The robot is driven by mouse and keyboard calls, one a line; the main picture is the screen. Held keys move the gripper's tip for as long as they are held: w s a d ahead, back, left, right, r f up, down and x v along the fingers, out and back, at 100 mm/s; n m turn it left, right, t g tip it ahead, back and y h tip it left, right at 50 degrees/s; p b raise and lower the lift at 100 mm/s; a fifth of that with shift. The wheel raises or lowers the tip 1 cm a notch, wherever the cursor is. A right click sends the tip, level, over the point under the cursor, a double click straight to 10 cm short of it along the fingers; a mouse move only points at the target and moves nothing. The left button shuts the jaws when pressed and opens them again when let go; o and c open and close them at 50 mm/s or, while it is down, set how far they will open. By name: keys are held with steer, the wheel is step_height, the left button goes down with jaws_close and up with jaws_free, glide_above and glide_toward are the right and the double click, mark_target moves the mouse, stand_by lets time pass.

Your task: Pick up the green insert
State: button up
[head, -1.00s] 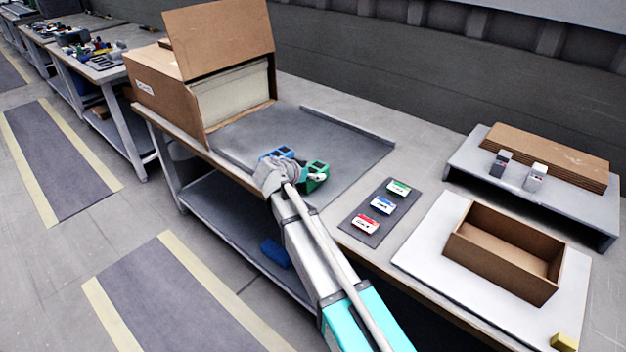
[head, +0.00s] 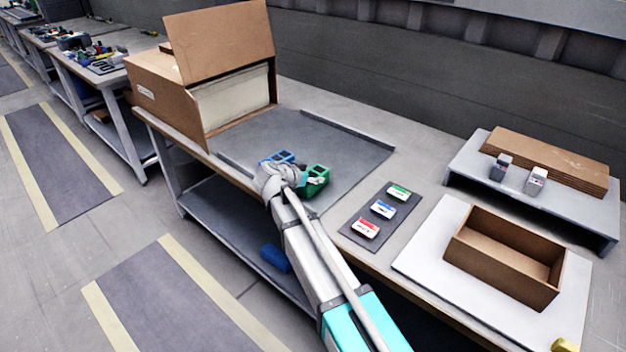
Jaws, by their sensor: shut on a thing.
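The green insert (head: 318,172) is a small block with openings in its top, on the dark grey mat (head: 345,140) of the workbench. My gripper (head: 312,181) is at its near side, shut on it. My wrist and arm come up from the lower right and hide the insert's near left part. A blue insert (head: 280,157) of similar shape sits just to the left, partly behind my wrist. I cannot tell whether the green insert is clear of the mat.
A large open carton (head: 190,90) stands at the bench's left end. An empty brown box (head: 505,255) sits on a white board. A grey riser (head: 465,165) holds flat cardboard and two small devices.

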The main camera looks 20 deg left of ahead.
mark_target(312, 175)
steer(key=shift+r, duration=0.1)
step_height(312, 175, up, 3)
steer(key=p, duration=0.3)
steer(key=s+r+p, duration=0.1)
steer(key=r+p, duration=0.1)
steer(key=s+r+p, duration=0.2)
steer(key=s+d+r+p, duration=0.1)
steer(key=s+r+p, duration=0.1)
steer(key=p, duration=0.1)
steer(key=shift+s+r, duration=0.1)
steer(key=shift+r, duration=0.2)
steer(key=s+d+r+p, duration=0.1)
steer(key=s+r+p, duration=0.2)
steer(key=s, duration=0.5)
steer(key=shift+s, duration=0.3)
steer(key=shift+r, duration=0.1)
steer(key=shift+r, duration=0.15)
